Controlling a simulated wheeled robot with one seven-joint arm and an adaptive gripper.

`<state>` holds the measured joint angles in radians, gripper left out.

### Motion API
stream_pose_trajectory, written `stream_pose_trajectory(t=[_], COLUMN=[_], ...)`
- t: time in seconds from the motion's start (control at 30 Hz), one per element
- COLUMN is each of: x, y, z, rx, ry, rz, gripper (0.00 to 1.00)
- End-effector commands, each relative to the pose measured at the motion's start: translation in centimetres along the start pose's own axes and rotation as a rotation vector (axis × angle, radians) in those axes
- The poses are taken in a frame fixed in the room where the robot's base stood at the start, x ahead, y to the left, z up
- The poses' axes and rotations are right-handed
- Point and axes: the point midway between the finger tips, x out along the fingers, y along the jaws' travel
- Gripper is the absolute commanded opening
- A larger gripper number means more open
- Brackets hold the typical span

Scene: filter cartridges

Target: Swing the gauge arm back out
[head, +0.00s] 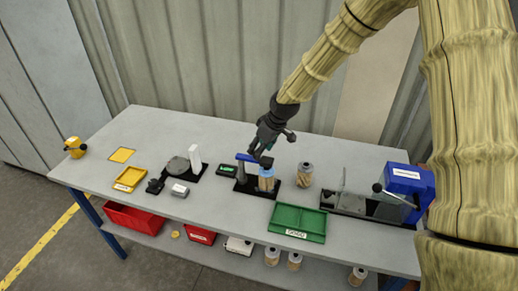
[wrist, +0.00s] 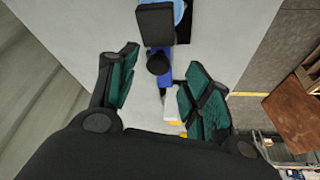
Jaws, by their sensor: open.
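The gauge arm (head: 246,158) is a blue bar on the gauge stand, which has a black base (head: 243,186). A filter cartridge (head: 266,184) with a light blue upper part stands at this stand, beside or under the arm; I cannot tell which. My gripper (head: 267,148) is above the stand, fingers pointing down. In the wrist view the gripper (wrist: 161,62) is open, with teal pads either side of the blue gauge arm (wrist: 163,78) and its black knob (wrist: 158,61). Neither finger visibly touches the knob. A black block (wrist: 155,23) covers part of the arm.
Another cartridge (head: 304,175) stands just right of the stand. A small display (head: 228,170) and a black-based dial fixture (head: 178,167) are to the left.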

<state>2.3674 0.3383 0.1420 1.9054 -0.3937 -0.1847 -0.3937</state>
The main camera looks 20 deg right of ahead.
Motion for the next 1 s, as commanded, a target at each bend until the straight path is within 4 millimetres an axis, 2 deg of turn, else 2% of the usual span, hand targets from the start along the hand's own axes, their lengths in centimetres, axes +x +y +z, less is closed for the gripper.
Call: stream_pose_trajectory(t=[0.3,0.67,0.77,0.93,1.0], x=[2.0,2.4,2.4,2.3,2.3], y=[0.0,0.0,0.0,0.0,0.0], z=[0.0,0.0,0.0,0.0,0.0], rx=[-0.001,0.000,0.000,0.000,0.000], ry=[-0.001,0.001,0.000,0.000,0.001], rz=[0.000,0.001,0.001,0.001,0.001], gripper=[0.49,0.49,0.35,0.04,0.00])
